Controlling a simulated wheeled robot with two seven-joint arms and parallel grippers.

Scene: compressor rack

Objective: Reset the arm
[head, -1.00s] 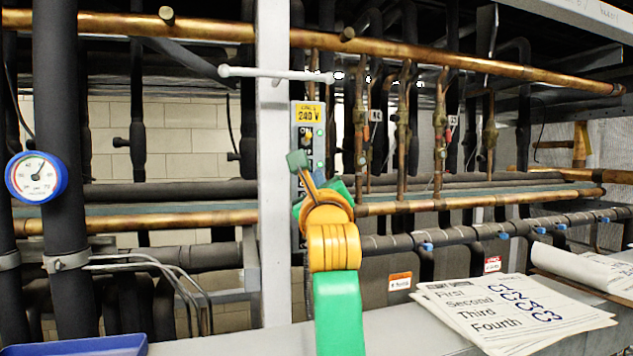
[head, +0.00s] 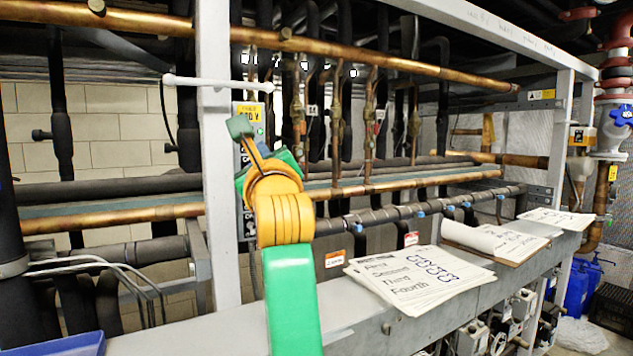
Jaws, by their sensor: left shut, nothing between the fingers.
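My left arm, green and orange, rises from the bottom centre of the head view. Its gripper (head: 240,128) is at the top of the arm, shut and empty. It is in front of the grey switch panel (head: 248,108) with the yellow 240 V label, and hides much of that panel. I cannot tell whether the gripper touches the panel. My right gripper is not in view.
A grey upright post (head: 218,180) stands just left of the gripper. Copper pipes (head: 420,68) cross the rack. Papers (head: 415,283) lie on the grey ledge (head: 380,325) to the right. A blue tray (head: 60,345) is at bottom left. Red-and-white valve piping (head: 613,95) stands far right.

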